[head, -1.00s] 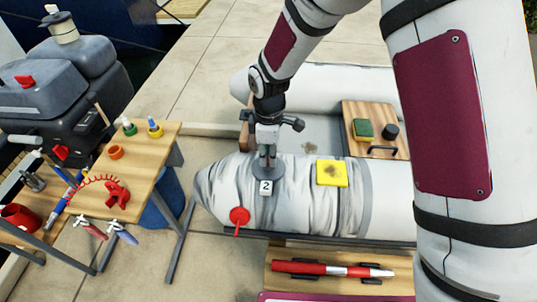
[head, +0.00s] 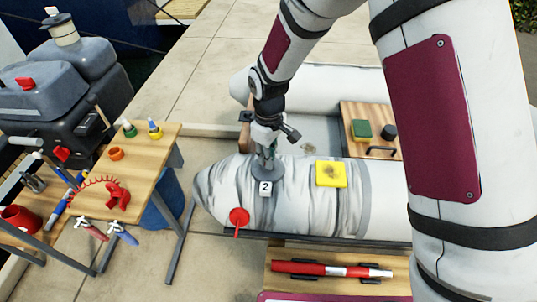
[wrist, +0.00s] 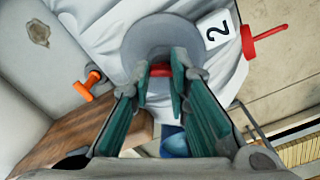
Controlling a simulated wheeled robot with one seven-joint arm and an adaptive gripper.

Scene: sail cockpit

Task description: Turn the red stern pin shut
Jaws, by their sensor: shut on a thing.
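A round grey valve disc (head: 262,175) sits on top of the grey inflatable tube (head: 305,205), beside a white tag marked 2 (head: 265,188). In the wrist view a red pin (wrist: 160,70) stands in the middle of the disc (wrist: 150,32). My gripper (wrist: 162,78) points down at the disc and is shut on this red pin, with one finger on each side. In the head view my gripper (head: 266,160) hides the pin. How far the pin is turned cannot be told.
A second red handle (head: 239,217) is on the tube's near side. An orange handle (wrist: 88,88) shows left of my gripper. A yellow sponge (head: 332,173) lies on the tube. A wooden table (head: 125,160) with tools stands left. A red flare-like tube (head: 325,269) lies in front.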

